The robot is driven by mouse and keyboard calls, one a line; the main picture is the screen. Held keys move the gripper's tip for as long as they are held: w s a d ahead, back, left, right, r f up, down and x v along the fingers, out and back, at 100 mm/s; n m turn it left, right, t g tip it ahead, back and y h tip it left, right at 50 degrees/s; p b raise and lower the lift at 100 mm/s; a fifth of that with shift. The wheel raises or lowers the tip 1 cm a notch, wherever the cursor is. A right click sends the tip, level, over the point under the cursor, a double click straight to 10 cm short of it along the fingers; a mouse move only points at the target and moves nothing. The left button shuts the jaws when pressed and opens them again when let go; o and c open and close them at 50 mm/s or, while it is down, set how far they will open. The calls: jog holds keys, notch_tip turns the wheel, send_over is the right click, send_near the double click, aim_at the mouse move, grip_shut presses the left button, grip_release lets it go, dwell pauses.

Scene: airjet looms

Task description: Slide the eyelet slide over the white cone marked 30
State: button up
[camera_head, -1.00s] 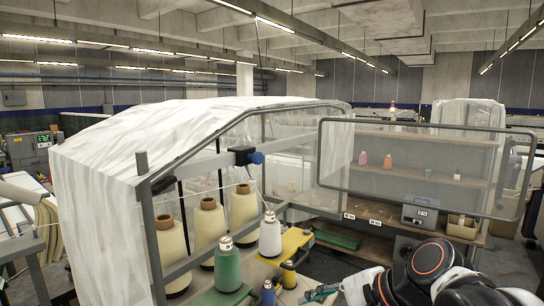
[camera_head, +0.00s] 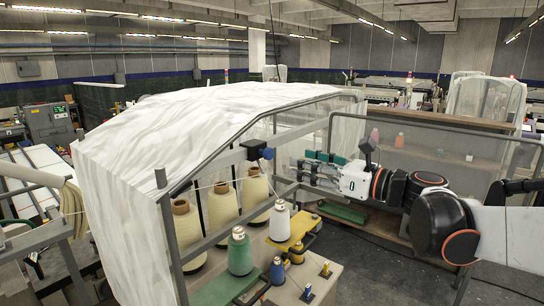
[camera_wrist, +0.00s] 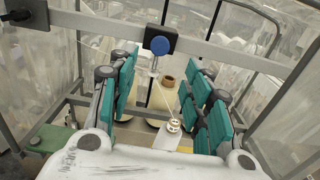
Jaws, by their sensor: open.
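The eyelet slide is a black block with a blue knob (camera_head: 267,153) on the grey rail of the frame. In the wrist view its knob (camera_wrist: 160,46) is ahead of my gripper, between the fingers in the picture, with a small eyelet below it. The white cone (camera_head: 280,222) stands in the front row, right of the green cone; its number cannot be read. Its top (camera_wrist: 174,126) shows low in the wrist view. My gripper (camera_head: 322,168) is open and empty, its teal-padded fingers (camera_wrist: 165,95) pointing toward the slide without visible contact.
Tan cones (camera_head: 221,203) stand behind the front row. A green cone (camera_head: 240,255), a blue cone (camera_head: 277,270) and a yellow holder (camera_head: 290,232) are near the white cone. A clear-panelled frame (camera_head: 333,130) and shelves are behind my arm. Another black block (camera_wrist: 28,14) sits at the rail's left.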

aim_at(272, 155)
jog(key=x, duration=1)
jog(key=shift+w, duration=0.1)
grip_shut()
